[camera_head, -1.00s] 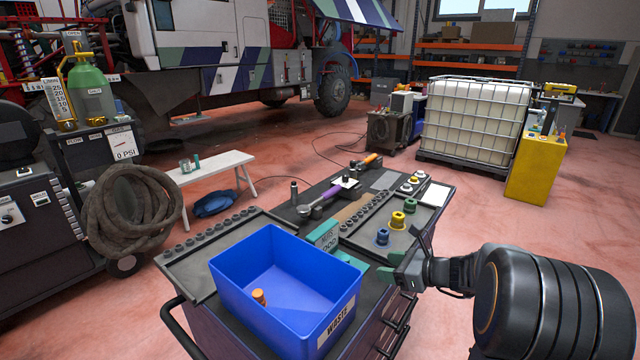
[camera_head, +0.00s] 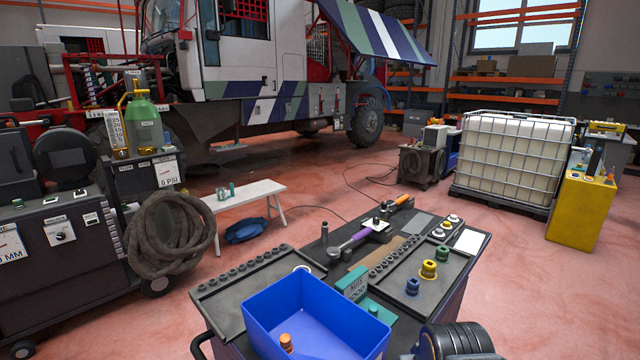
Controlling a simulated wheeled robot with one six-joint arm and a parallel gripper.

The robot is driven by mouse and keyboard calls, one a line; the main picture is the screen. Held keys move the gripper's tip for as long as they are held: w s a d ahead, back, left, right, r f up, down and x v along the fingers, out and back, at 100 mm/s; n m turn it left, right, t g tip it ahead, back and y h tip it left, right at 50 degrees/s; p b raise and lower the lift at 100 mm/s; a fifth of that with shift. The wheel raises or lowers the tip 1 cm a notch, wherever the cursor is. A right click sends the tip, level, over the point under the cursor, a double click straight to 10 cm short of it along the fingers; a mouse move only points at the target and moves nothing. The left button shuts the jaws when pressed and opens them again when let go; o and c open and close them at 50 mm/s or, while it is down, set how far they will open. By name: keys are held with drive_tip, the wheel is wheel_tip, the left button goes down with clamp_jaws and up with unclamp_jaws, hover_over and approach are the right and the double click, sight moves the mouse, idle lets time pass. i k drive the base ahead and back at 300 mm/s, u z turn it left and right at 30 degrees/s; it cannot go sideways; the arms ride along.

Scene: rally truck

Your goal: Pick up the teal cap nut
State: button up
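I cannot single out a teal cap nut for certain. In the head view, a blue nut (camera_head: 412,286), a yellow nut (camera_head: 429,269) and a green nut (camera_head: 442,252) stand in a row on the right-hand dark tray (camera_head: 455,270) of the cart. A teal stand (camera_head: 355,283) with a label sits between the two trays. A small teal piece (camera_head: 231,188) stands on the white bench. Part of my arm shows at the bottom edge, right of the blue bin. My gripper's fingers do not show clearly there.
The blue bin (camera_head: 338,309) stands at the cart's front and holds an orange piece (camera_head: 286,342). Small dark nuts line both trays. A purple-handled tool (camera_head: 352,241) lies behind. The white bench (camera_head: 245,197) and coiled hose (camera_head: 170,235) are left.

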sight(373, 309)
drive_tip(key=k, duration=0.5)
drive_tip(key=z, duration=1.55)
drive_tip(key=i, duration=1.15)
drive_tip(key=u, duration=2.55)
